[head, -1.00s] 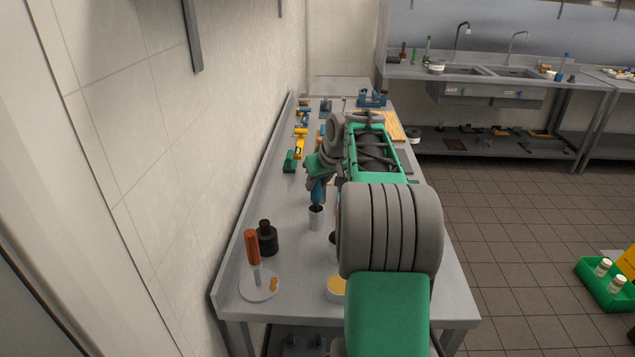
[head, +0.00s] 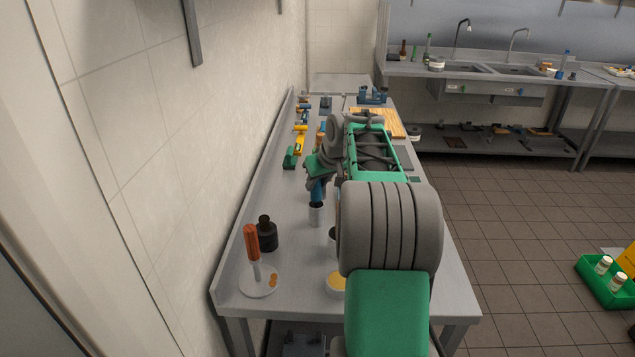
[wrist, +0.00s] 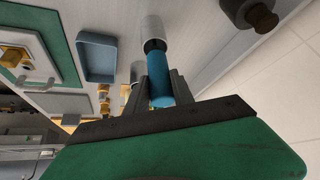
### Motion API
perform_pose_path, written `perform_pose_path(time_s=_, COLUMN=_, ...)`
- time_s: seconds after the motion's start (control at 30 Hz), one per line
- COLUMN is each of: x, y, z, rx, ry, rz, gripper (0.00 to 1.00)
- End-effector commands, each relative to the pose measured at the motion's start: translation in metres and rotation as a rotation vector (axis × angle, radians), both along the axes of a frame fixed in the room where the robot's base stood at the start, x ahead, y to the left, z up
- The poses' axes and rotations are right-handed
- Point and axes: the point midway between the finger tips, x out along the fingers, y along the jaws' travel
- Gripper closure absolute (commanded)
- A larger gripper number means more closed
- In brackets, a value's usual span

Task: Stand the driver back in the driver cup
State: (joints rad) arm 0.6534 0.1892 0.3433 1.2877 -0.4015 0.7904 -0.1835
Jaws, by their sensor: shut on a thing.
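My gripper (wrist: 160,88) is shut on the driver, whose blue handle (wrist: 158,78) sits between the two dark fingers. The handle also shows in the head view (head: 317,192), upright below my gripper (head: 318,180). The pale metal driver cup (head: 316,216) stands on the bench directly under the driver. In the wrist view the cup (wrist: 151,29) lies right beyond the handle's end, with its dark mouth facing the handle. The driver's lower end is at or inside the cup's mouth. The shaft is hidden, and I cannot tell how deep it is.
A black bottle (head: 267,234) and an orange-handled tool (head: 251,243) on a round white dish (head: 260,282) stand at the left front. A yellow-topped tub (head: 336,283) is near the front. Several tools line the wall side. A blue tray (wrist: 97,57) shows in the wrist view.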

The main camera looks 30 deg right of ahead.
Motion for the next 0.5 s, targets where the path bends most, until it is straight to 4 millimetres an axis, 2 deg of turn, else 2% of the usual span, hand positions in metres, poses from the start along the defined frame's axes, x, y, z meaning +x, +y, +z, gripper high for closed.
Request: perform_pose_path(time_s=0.5, x=0.000, y=0.000, z=-0.012, rx=0.000, ry=-0.001, rz=0.000, gripper=1.00)
